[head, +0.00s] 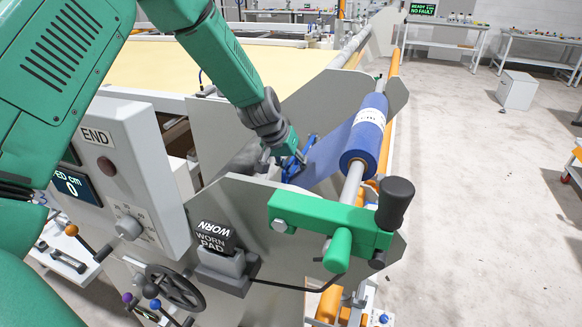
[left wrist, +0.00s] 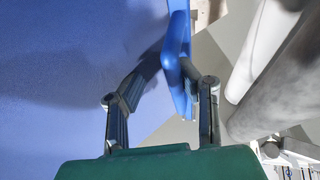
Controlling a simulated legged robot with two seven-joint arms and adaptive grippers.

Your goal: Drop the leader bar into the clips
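A blue bar, which looks like the leader bar (left wrist: 178,62), sits between the fingers of my left gripper (left wrist: 170,68) in the left wrist view, with both fingers against it. In the head view the same gripper (head: 291,160) reaches down between the machine's side plates, beside the blue fabric (head: 328,157) coming off the blue roll (head: 369,130). The bar (head: 307,143) shows there only as a small blue piece, largely hidden by the gripper and fabric. I cannot make out the clips. My right gripper is not in view.
A green crank arm (head: 320,222) with a black knob (head: 396,203) stands at the near end of the roll. A grey side plate (head: 255,200), a "WORN PAD" block (head: 212,245) and an END control box (head: 130,170) stand close. The floor to the right is mostly clear.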

